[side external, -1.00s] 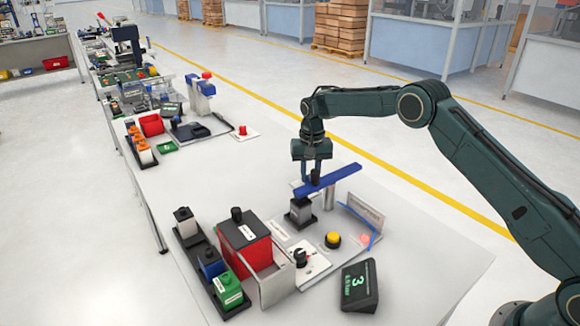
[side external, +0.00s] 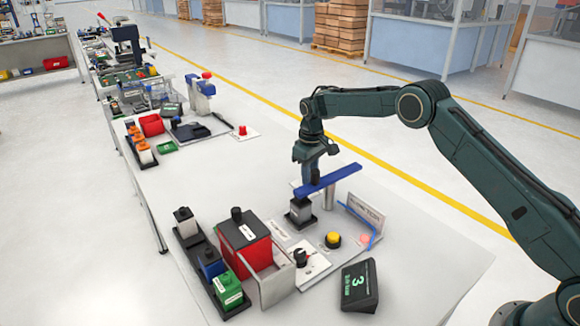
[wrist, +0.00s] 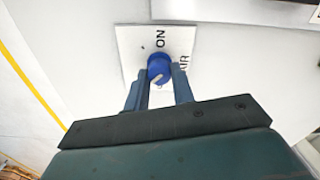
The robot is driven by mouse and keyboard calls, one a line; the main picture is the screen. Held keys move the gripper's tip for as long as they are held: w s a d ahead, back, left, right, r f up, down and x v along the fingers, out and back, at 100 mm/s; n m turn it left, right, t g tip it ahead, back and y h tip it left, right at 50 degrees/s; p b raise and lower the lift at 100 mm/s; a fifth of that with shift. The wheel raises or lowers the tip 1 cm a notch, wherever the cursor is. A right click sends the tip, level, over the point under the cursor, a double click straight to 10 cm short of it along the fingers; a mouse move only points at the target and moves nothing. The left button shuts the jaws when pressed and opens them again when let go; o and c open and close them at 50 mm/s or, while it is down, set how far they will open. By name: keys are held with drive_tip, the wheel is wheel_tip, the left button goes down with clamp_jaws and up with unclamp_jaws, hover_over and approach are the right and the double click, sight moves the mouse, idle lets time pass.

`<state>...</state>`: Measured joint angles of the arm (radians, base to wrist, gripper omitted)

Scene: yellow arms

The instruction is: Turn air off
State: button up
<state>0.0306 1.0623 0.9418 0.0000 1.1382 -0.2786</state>
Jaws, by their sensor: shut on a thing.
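The air switch is a round blue knob (wrist: 159,63) on a white plate (wrist: 130,45), seen in the wrist view. The plate carries the words ON and AIR, with AIR partly cut by my finger. A pale mark shows on the knob's lower edge, on the side away from ON. My gripper (wrist: 161,73) is shut on the knob, one finger on each side. In the side view my gripper (side external: 309,182) points down behind a blue bar (side external: 328,180). There the knob is hidden and only a corner of the plate shows.
The blue bar on a grey post stands close in front of my gripper. Nearby are a grey block (side external: 300,210), a yellow button (side external: 333,240), a red box (side external: 243,246) and a dark display (side external: 360,286) reading 3. Bare table lies to the right.

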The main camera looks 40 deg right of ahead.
drive_tip(key=shift+r, duration=0.1)
idle(0.4)
drive_tip(key=o, duration=1)
drive_tip(key=shift+r, duration=6.9)
